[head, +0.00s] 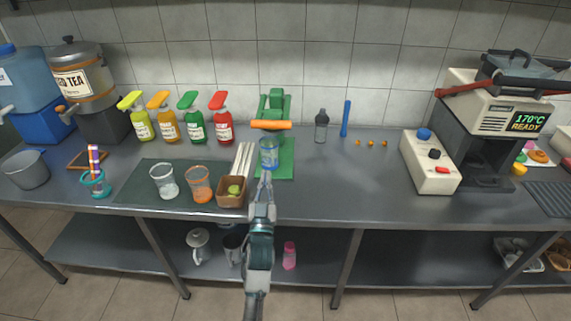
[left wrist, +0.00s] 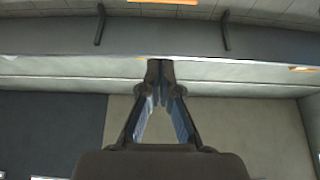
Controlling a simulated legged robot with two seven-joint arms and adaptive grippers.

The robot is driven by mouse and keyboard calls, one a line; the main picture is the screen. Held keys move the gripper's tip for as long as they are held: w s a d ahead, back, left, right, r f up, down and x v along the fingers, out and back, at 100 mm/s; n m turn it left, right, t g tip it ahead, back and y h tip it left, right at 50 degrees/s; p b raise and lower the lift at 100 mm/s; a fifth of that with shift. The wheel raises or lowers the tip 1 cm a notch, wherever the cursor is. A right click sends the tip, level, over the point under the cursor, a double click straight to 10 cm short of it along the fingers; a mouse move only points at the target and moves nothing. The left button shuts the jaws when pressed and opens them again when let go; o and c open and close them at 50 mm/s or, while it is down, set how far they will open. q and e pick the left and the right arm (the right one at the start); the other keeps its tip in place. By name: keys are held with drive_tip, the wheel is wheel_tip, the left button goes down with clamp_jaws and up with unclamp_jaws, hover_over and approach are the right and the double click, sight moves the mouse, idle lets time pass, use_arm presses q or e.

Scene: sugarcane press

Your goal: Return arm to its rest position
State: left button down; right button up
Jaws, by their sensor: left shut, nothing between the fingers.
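My left arm comes up from the bottom centre of the head view. Its gripper (head: 266,178) is at the front part of the counter, just in front of a clear bluish cup (head: 268,153) at the green press (head: 275,105) with its orange handle. The fingers look shut with nothing between them. In the left wrist view the two fingers (left wrist: 161,75) converge and meet at the tips, empty. I cannot tell from the head view whether the tips touch the cup. My right gripper is in neither view.
Left of my gripper stand a brown box (head: 232,195) with green pieces, an orange-filled cup (head: 199,186) and a clear cup (head: 164,182) on a dark mat. Several syrup bottles line the back. A white control box (head: 430,165) stands right; the counter between is mostly clear.

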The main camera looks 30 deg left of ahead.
use_arm(q)
drive_tip(key=shift+d, duration=0.1)
